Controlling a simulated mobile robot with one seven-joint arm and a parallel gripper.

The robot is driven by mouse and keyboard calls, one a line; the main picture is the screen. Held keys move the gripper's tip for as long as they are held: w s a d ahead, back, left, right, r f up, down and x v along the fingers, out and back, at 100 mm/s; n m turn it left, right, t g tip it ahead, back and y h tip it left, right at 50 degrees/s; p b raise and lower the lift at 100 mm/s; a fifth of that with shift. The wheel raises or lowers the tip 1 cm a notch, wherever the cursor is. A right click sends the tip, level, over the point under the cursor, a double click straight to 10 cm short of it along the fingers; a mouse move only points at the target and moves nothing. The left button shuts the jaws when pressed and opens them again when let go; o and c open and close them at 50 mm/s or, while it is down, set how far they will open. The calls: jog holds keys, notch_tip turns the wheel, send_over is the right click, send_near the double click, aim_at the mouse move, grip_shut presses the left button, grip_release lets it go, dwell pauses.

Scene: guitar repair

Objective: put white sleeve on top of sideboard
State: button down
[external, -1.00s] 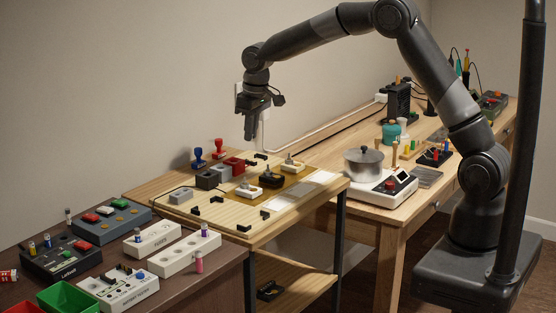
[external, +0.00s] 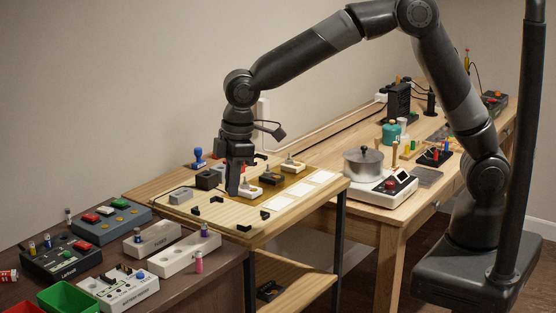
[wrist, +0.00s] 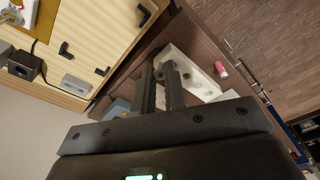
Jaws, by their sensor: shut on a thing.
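My gripper (external: 233,192) points down over the front-left part of the light wooden table, near its edge to the sideboard. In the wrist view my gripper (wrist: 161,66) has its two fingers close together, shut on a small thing. The fingers mostly hide it; I take it for the white sleeve, but its shape and colour do not show clearly. The dark brown sideboard (external: 222,277) is at the lower left, lower than the gripper. It also shows in the wrist view (wrist: 225,25) beyond the fingertips.
On the sideboard stand white holed blocks (external: 187,254), a pink bottle (external: 199,262), a battery tester (external: 118,290), a green bin (external: 62,298) and a dark grey device (external: 62,258). Black brackets (external: 243,228) and a grey block (external: 181,196) lie on the wooden table.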

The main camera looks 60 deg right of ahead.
send_over(212, 263)
jog(key=f, duration=0.6)
jog(key=shift+s+d+f, duration=0.15)
jog(key=shift+d+f, duration=0.15)
jog(key=shift+a+f, duration=0.1)
jog(key=shift+f, duration=1.95)
jog(key=shift+f, duration=0.15)
jog(key=c, duration=1.5)
grip_release()
jog(key=r, duration=0.8)
jog(key=s+d+r, duration=0.1)
jog(key=r, duration=0.3)
jog(key=shift+d+r, duration=0.1)
jog(key=shift+r, duration=0.05)
